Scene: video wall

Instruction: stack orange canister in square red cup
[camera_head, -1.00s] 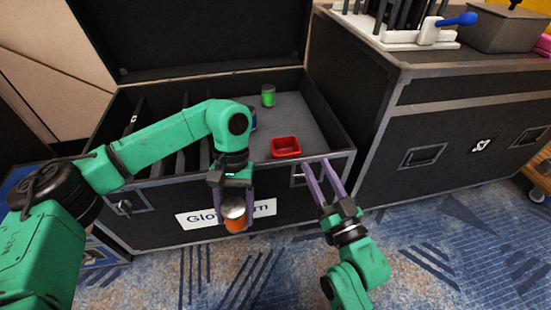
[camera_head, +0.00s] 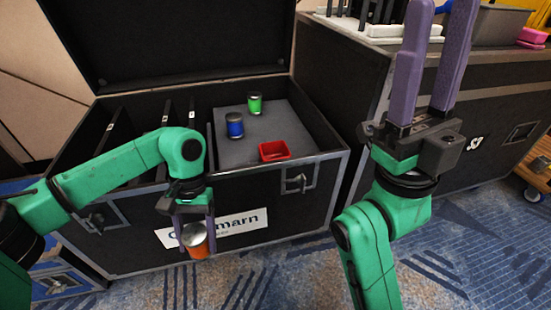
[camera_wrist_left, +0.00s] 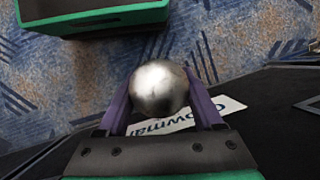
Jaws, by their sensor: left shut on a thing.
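The orange canister (camera_head: 198,243) with a silver lid is held by my left gripper (camera_head: 196,230) in front of the open black case. In the left wrist view its round silver lid (camera_wrist_left: 158,88) sits between the two purple fingers of that gripper (camera_wrist_left: 160,95). The square red cup (camera_head: 274,151) stands on the grey surface inside the case, up and to the right of the canister and apart from it. My right gripper (camera_head: 436,60) is raised at the right, close to the head camera, its two purple fingers apart with nothing between them.
A blue canister (camera_head: 235,125) and a green canister (camera_head: 255,103) stand behind the red cup on the grey surface (camera_head: 222,150). The case's front wall (camera_head: 250,195) lies between the held canister and the cup. Another black case (camera_head: 345,75) stands at the right.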

